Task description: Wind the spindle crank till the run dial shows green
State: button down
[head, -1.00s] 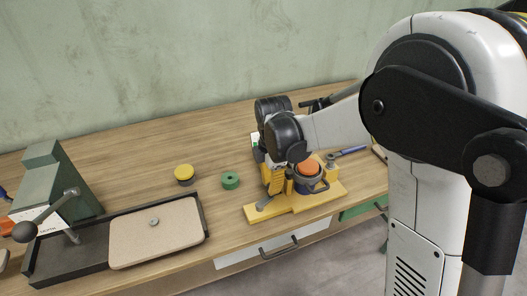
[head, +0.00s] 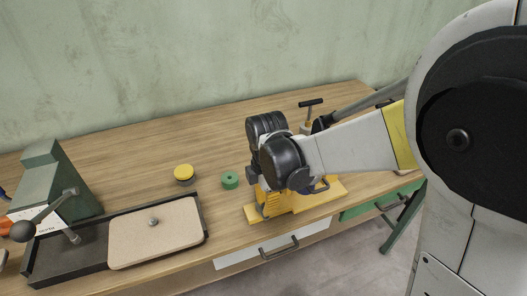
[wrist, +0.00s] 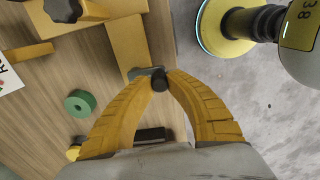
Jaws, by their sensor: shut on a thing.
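A yellow fixture (head: 288,208) sits at the front edge of the bench, partly hidden by my arm. Its yellow base bars also show in the wrist view (wrist: 128,45). My gripper (wrist: 160,77) has its two yellow fingertips closed together on a small dark crank knob (wrist: 160,84), with a short grey crank arm (wrist: 145,73) beside it. In the head view my wrist covers the fingertips.
A green ring (head: 230,180) and a yellow-topped cylinder (head: 184,174) stand left of the fixture. Further left are a beige board (head: 160,235) in a black tray and a green lever press (head: 52,185). A black T-handle (head: 311,103) stands behind my arm.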

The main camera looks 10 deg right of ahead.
jog(key=c, duration=1.3)
grip_release()
jog(key=shift+c, duration=0.2)
notch_tip(320, 180, up, 7)
jog(key=p, duration=0.5)
jog(key=shift+r, duration=0.1)
jog(key=s+d+r+m+t+b, duration=0.2)
jog(key=s+d+m, duration=0.3)
jog(key=m, duration=0.5)
jog(key=s+d+r+m+t+b, duration=0.3)
jog(key=s+d+m+t, duration=0.2)
jog(key=d+m, duration=0.3)
jog(key=s+m, duration=0.1)
jog(key=m, duration=0.2)
jog(key=shift+d, duration=0.15)
